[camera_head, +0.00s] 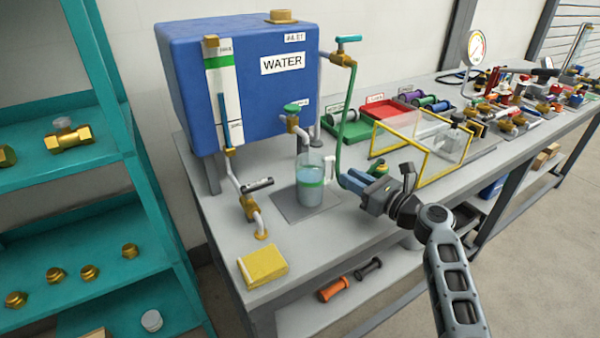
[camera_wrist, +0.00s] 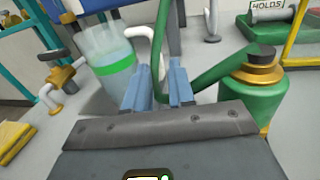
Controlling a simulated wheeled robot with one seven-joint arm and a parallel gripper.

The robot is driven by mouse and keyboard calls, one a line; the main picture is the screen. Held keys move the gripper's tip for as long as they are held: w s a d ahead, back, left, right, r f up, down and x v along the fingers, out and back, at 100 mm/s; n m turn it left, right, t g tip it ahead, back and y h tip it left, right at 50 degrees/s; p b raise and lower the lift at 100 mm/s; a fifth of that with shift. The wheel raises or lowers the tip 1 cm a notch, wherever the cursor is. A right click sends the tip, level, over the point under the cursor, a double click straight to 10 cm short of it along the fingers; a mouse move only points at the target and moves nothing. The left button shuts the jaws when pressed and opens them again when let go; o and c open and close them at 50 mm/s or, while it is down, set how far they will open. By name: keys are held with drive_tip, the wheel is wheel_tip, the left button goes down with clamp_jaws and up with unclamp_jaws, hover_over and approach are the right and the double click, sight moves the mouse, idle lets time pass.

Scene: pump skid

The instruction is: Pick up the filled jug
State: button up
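The filled jug (camera_head: 310,188) is clear with a green band and holds pale bluish water. It stands upright on a grey plate under the tank's outlet valve. It also shows at the left in the wrist view (camera_wrist: 108,62), with its white handle (camera_wrist: 140,32) toward my gripper. My gripper (camera_head: 346,180) is low over the bench, just right of the jug. In the wrist view its two blue fingers (camera_wrist: 160,88) are apart with a narrow gap. The handle's lower part is hidden by the fingers, so I cannot tell whether they touch it.
A green hose (camera_head: 340,120) hangs close to my gripper. A green bottle with a black cap (camera_wrist: 252,90) stands just right of the fingers. The blue water tank (camera_head: 245,75) is behind. A yellow cloth (camera_head: 262,266) lies at the bench's front left; bare bench lies right of it.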

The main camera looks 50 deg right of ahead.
drive_tip(key=shift+w, duration=1.25)
drive_tip(key=w+p, duration=0.1)
drive_tip(key=w, duration=0.4)
drive_tip(key=shift+w+f, duration=0.1)
drive_tip(key=shift+w, duration=0.3)
clamp_jaws()
